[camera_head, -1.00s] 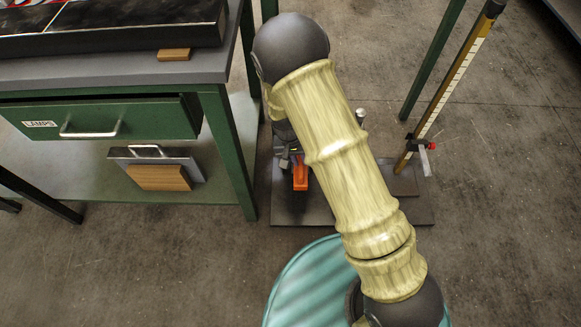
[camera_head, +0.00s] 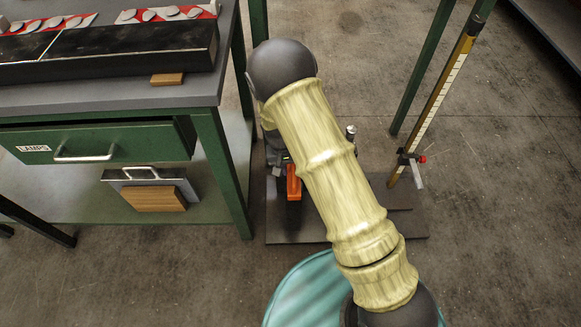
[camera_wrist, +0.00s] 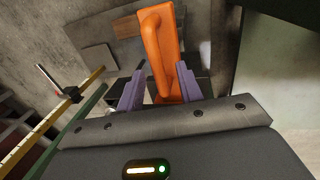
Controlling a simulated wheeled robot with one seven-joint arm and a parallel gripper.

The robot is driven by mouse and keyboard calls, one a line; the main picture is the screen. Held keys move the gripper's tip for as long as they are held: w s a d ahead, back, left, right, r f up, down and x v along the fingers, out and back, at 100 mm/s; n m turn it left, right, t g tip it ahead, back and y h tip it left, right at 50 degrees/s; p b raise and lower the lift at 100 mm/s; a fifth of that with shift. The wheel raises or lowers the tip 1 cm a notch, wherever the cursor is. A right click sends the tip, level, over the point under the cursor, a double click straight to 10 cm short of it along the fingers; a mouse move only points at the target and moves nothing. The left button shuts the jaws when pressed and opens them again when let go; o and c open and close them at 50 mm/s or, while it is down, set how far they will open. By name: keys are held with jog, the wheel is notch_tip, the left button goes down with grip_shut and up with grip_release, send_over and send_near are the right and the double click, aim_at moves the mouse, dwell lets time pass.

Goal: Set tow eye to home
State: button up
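An orange elongated part, which I take to be the tow eye (camera_head: 293,184), shows below the far end of my arm in the head view. In the wrist view the orange part (camera_wrist: 161,50) stands out large between the two purple fingers of my gripper (camera_wrist: 163,88). The fingers lie on either side of it and appear shut on it. Its near end overlaps the right finger. In the head view my gripper is mostly hidden behind my arm. No eye opening is visible on the part.
A dark base plate (camera_head: 310,228) lies on the floor below. A yellow measuring rule (camera_head: 440,100) with a red-knobbed clamp stands at right. A green workbench (camera_head: 222,170) with a LAMPS drawer (camera_head: 95,143) stands close at left. Open floor lies right of the plate.

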jog(key=a+r+p, duration=0.3)
jog(key=r+p, duration=0.2)
jog(key=r, duration=1.2)
jog(key=shift+s+a, duration=0.15)
jog(key=shift+s, duration=0.05)
jog(key=s+d+r+t+y, duration=0.1)
jog(key=s+d+r, duration=0.5)
jog(key=d, duration=0.4)
jog(key=s+d+r+t+y, duration=0.1)
jog(key=s+d+r, duration=0.4)
jog(key=s+d, duration=0.45)
notch_tip(320, 180, up, 31)
jog(key=w+d+p, duration=0.1)
jog(key=p, duration=3)
jog(key=shift+f+m, duration=0.2)
jog(key=shift+m, duration=0.2)
jog(key=shift+f, duration=0.1)
